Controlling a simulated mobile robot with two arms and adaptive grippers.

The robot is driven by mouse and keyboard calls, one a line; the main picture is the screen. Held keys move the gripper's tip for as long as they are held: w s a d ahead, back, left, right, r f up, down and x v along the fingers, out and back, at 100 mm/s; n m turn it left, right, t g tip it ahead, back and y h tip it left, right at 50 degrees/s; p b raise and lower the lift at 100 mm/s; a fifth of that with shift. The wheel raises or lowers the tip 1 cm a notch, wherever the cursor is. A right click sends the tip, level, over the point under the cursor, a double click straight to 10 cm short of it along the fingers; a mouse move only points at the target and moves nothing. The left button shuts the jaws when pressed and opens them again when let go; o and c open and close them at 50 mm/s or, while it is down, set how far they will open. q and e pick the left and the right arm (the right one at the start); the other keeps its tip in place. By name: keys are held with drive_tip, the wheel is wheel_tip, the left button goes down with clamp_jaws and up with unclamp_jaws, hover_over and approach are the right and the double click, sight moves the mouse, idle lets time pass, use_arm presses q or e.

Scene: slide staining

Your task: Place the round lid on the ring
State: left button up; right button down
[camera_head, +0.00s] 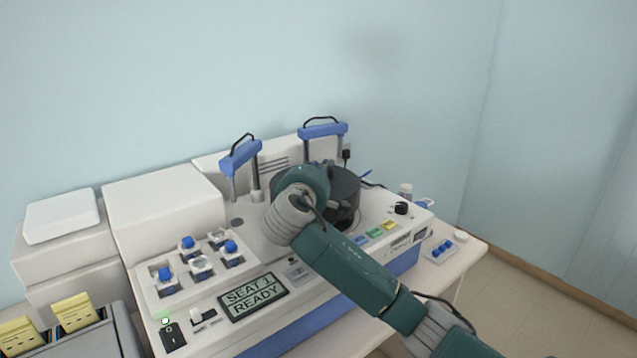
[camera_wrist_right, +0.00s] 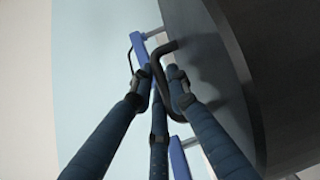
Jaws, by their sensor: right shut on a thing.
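My right gripper (camera_wrist_right: 158,82) is shut on the dark bent handle (camera_wrist_right: 166,55) of the round lid. The lid (camera_wrist_right: 225,70) shows in the right wrist view as a large dark disc filling the right side. In the head view my right wrist hides most of the gripper and its fingers (camera_head: 322,170). A dark round body (camera_head: 345,193) shows just behind and right of my wrist on the white machine. I cannot tell there where the lid ends and the ring begins, or whether they touch. My left gripper is not in view.
The white machine (camera_head: 220,300) carries two blue-topped posts (camera_head: 322,130) behind the dark round body. Several blue-capped pieces (camera_head: 188,242) sit at its left, near a display (camera_head: 252,297) reading "SEAT 1 READY". A black knob (camera_head: 401,208) and coloured buttons are at right.

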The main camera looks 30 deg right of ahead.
wheel_tip(320, 180, down, 4)
drive_tip(key=shift+d+f+p, duration=0.1)
drive_tip(key=shift+p, duration=0.25)
drive_tip(key=c, duration=1.7)
unclamp_jaws()
drive_tip(key=shift+o, duration=0.2)
drive_tip(key=shift+s, duration=0.1)
drive_tip(key=b+v, duration=0.3)
drive_tip(key=v, duration=0.9)
